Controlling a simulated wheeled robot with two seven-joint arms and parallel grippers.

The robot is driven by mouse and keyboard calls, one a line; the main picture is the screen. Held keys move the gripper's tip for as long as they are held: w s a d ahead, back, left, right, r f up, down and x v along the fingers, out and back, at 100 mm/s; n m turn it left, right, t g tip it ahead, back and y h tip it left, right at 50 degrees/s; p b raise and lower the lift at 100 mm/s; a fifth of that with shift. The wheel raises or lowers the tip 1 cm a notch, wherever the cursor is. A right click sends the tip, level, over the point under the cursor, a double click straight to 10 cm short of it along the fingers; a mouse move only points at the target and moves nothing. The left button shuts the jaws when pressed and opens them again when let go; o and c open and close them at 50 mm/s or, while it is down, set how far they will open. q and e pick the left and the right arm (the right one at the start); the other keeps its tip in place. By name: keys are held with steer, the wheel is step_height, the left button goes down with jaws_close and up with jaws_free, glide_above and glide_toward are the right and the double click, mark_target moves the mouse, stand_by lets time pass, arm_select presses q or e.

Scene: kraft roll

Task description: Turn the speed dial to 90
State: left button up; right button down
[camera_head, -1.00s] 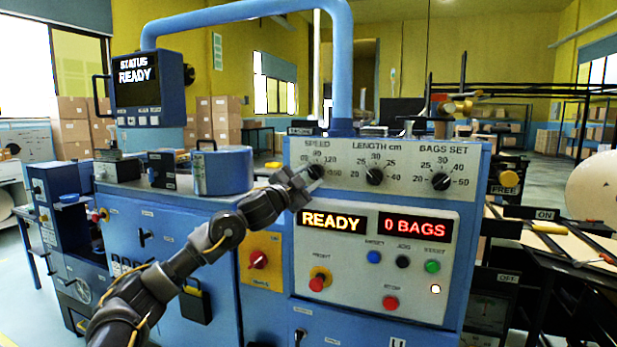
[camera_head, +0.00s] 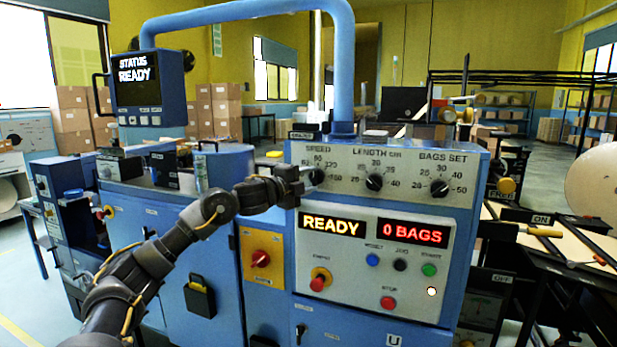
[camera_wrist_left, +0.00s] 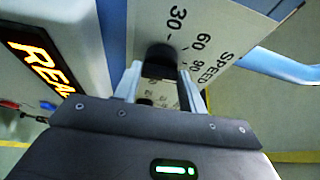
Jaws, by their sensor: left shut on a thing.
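The speed dial (camera_head: 317,177) is a black knob under the SPEED scale on the white strip of the blue control panel. My left gripper (camera_head: 306,176) is at the dial, coming in from the left, and partly covers it and its scale. In the left wrist view the two fingers (camera_wrist_left: 160,85) are shut on the black dial knob (camera_wrist_left: 160,55), one on each side. The marks 30, 60 and 90 show beside it. I cannot tell which number the dial points to. My right gripper is not in view.
The LENGTH dial (camera_head: 374,182) and BAGS SET dial (camera_head: 439,187) sit to the right on the same strip. Below are a READY display (camera_head: 331,223), a 0 BAGS display (camera_head: 412,232) and several push buttons. A status screen (camera_head: 138,82) stands at upper left.

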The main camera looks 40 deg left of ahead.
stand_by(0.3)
arm_select(q)
steer(key=shift+f, duration=0.1)
steer(key=o, duration=1)
steer(key=shift+s+f, duration=0.1)
steer(key=shift+s, duration=0.35)
steer(key=shift+s+a+b, duration=0.15)
steer(key=shift+s+b, duration=1.35)
steer(key=shift+s, duration=1)
steer(key=shift+s+a+b, duration=0.15)
steer(key=shift+s+b, duration=1.3)
steer(key=shift+s, duration=1)
